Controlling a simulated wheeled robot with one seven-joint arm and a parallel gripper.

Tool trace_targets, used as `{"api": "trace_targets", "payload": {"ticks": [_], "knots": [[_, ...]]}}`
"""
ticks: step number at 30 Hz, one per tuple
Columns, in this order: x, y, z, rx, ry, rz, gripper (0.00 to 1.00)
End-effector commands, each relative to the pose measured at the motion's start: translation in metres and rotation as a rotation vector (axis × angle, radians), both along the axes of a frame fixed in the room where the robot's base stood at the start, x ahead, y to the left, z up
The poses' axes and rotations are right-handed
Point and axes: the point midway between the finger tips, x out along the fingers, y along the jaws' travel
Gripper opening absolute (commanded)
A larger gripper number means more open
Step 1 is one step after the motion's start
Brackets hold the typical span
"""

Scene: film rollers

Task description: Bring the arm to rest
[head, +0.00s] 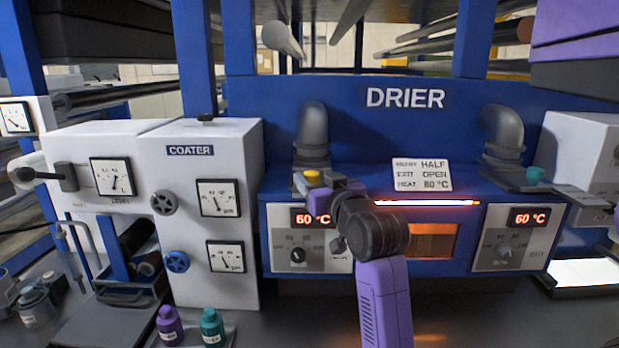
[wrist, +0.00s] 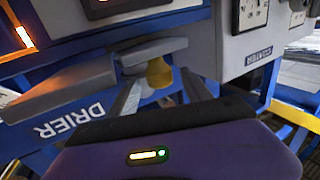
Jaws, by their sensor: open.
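My gripper (head: 328,188) is up at the front of the blue drier (head: 300,90), beside its left display, with my purple forearm (head: 384,295) rising from below. In the wrist view my gripper (wrist: 160,88) has its two grey fingers spread apart, with nothing held between them. A yellow knob (wrist: 159,73) shows beyond and between the fingers in that view. The yellow knob (head: 312,177) is also in the head view, just left of my gripper. I cannot tell whether the fingers touch it. My wrist covers part of the drier's left panel.
The white coater (head: 200,240) stands left of the drier, with gauges and a blue handwheel (head: 177,261). Purple (head: 169,325) and teal (head: 212,327) bottles stand at the front left. Grey pipes (head: 312,130) rise from the drier's ledge. The air right of my forearm looks clear.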

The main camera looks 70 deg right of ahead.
Motion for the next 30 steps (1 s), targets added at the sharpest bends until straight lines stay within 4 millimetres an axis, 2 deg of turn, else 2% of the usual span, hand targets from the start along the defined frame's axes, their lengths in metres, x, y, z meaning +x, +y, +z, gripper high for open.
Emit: {"api": "trace_targets", "payload": {"ticks": [7, 25, 30], "knots": [[-0.016, 0.016, -0.001, 0.001, 0.001, 0.0, 0.57], [-0.017, 0.016, 0.0, 0.001, 0.0, -0.001, 0.57], [-0.018, 0.015, 0.014, -0.037, -0.045, -0.008, 0.57]]}}
